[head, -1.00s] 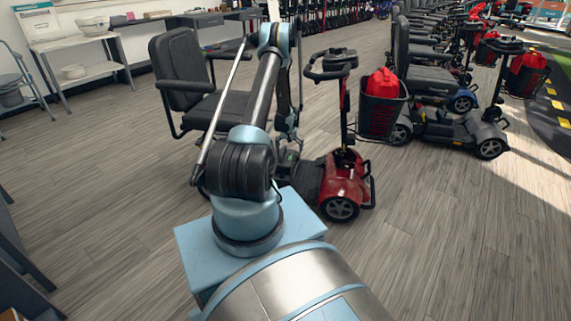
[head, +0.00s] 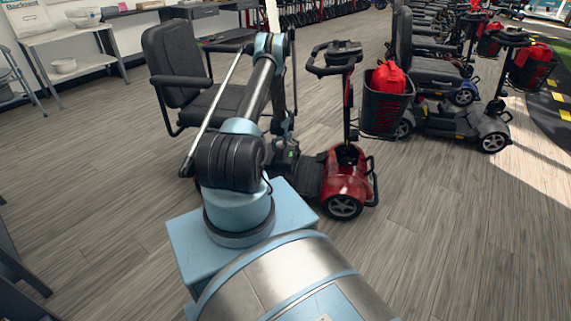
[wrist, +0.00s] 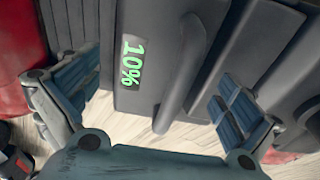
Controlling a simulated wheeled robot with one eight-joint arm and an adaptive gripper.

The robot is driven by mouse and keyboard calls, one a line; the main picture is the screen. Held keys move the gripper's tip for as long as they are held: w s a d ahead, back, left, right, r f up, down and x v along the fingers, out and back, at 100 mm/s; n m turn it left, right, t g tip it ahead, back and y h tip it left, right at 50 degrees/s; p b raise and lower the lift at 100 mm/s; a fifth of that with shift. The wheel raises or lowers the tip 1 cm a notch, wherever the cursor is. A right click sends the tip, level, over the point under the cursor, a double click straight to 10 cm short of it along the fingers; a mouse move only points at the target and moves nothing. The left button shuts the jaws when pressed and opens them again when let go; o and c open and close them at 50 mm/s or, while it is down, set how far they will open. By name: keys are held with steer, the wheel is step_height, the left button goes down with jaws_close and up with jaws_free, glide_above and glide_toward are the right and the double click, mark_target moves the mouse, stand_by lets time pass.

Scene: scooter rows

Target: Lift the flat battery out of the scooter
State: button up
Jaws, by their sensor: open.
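The red scooter (head: 345,180) stands beyond my base, with a black seat (head: 215,105) and a tiller on the right. In the wrist view the flat battery (wrist: 150,85) is a dark grey block with a green "10%" readout and a raised bar-shaped handle (wrist: 185,75). My gripper (wrist: 155,98) is open, its blue-padded fingers apart on the left and right of the handle, with nothing between them gripped. Whether the fingers touch the battery cannot be told. In the head view my gripper (head: 285,155) is low over the scooter's deck, and the battery is mostly hidden by my arm.
A black basket (head: 385,112) with a red bag hangs at the tiller's right. A row of other scooters (head: 450,110) stands at the right. A white shelf table (head: 75,50) is at the back left. The wooden floor at front right is clear.

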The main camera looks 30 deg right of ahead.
mark_target(286, 153)
steer(key=shift+w+d+f, duration=0.1)
steer(key=shift+d+f, duration=0.05)
steer(key=shift+f, duration=0.75)
steer(key=shift+w+d+f, duration=0.1)
steer(key=shift+d+f, duration=0.05)
steer(key=shift+f, duration=0.8)
steer(key=shift+w+d+f, duration=0.1)
steer(key=shift+d+f, duration=0.05)
steer(key=shift+f, duration=0.75)
steer(key=c, duration=1.9)
steer(key=shift+r, duration=0.15)
steer(key=shift+r, duration=4.9)
